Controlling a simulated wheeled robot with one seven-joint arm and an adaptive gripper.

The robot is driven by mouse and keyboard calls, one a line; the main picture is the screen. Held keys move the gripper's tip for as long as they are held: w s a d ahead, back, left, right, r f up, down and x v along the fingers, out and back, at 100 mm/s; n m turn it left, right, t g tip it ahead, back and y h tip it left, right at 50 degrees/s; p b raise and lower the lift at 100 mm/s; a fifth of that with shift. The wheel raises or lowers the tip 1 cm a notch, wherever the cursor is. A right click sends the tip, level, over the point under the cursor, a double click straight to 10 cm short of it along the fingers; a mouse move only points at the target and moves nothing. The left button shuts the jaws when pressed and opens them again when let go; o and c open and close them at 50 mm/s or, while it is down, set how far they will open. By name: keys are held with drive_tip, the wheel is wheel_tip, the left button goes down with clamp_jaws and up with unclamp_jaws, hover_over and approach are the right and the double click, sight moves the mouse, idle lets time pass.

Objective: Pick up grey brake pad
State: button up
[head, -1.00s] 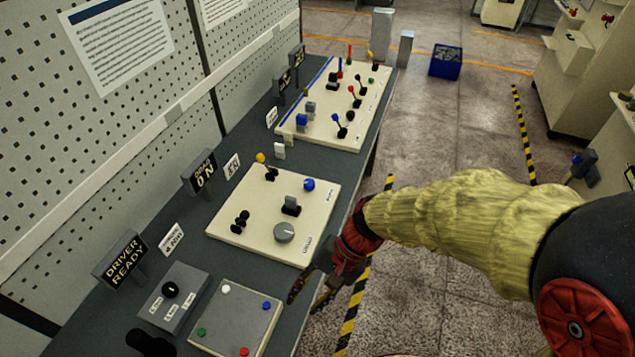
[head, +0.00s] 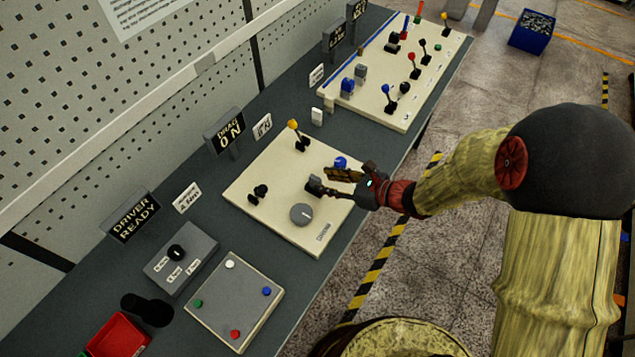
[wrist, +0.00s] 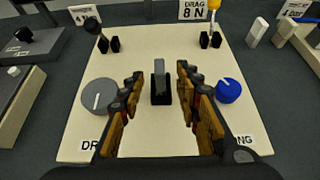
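The grey brake pad (wrist: 159,68) stands upright in a black holder (wrist: 160,92) at the middle of the cream board (wrist: 145,145). In the wrist view, my gripper (wrist: 157,85) is open, with one finger on each side of the pad and visible gaps on both sides. In the head view, my gripper (head: 338,181) is over the right part of the board (head: 278,228). Its fingers largely hide the pad there.
A grey dial (wrist: 99,95) is left of the fingers and a blue knob (wrist: 229,90) is close on the right. A yellow-ball lever (head: 294,125) and a black-ball lever (head: 258,193) stand farther back. A second board (head: 375,108) carries several levers.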

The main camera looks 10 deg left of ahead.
sight(320, 181)
drive_tip(key=b+x, duration=0.1)
drive_tip(key=x, duration=0.4)
drive_tip(key=shift+w+a+f, duration=0.1)
drive_tip(key=c, duration=0.4)
clamp_jaws()
